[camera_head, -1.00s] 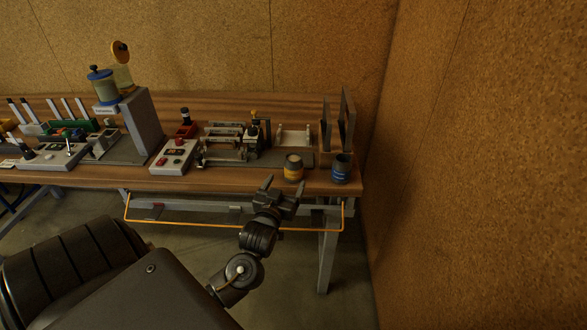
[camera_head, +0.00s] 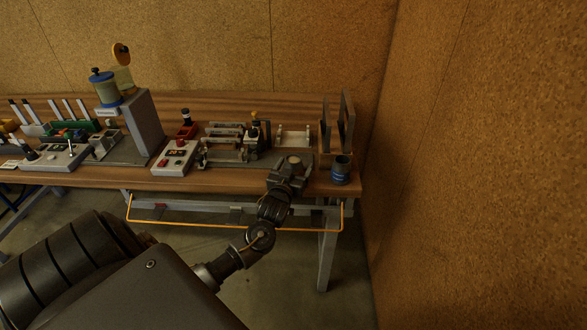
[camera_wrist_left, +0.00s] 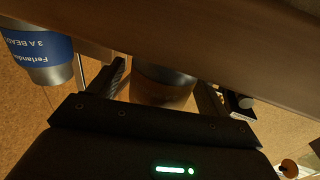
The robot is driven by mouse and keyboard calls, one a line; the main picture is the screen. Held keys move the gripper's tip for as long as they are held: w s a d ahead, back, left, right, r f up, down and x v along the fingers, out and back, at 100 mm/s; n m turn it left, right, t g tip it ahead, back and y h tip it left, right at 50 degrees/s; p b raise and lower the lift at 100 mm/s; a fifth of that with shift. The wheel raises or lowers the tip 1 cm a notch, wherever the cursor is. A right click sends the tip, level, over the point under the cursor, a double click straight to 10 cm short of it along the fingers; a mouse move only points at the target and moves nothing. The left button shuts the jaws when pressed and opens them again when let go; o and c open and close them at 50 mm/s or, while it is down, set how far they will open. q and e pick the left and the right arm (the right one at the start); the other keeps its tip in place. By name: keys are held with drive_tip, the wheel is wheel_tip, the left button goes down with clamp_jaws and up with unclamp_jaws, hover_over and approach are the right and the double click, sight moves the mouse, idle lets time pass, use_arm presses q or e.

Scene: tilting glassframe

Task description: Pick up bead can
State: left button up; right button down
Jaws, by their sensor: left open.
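My left gripper (camera_head: 289,173) is open at the front edge of the bench, its fingers on either side of the yellow-banded can (camera_head: 295,160). In the head view the gripper hides most of this can; its round top shows. In the left wrist view the can (camera_wrist_left: 163,86) stands in shadow between the two fingers, and I cannot tell whether they touch it. A second can (camera_head: 341,170), dark with a blue band, stands to the right; in the left wrist view its blue label (camera_wrist_left: 40,48) shows lettering that seems to read "3 A BEA". My right gripper is out of view.
The wooden bench (camera_head: 225,184) carries a grey fixture (camera_head: 225,150), a control box (camera_head: 175,158) and an upright panel holder (camera_head: 345,125) behind the cans. An orange rail (camera_head: 180,225) runs below the front edge. A cork wall (camera_head: 480,150) closes the right side.

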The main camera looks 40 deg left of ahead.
use_arm(q)
drive_tip(key=shift+c, duration=0.2)
drive_tip(key=c, duration=1.2)
drive_tip(key=shift+o, duration=0.2)
drive_tip(key=shift+r, duration=0.1)
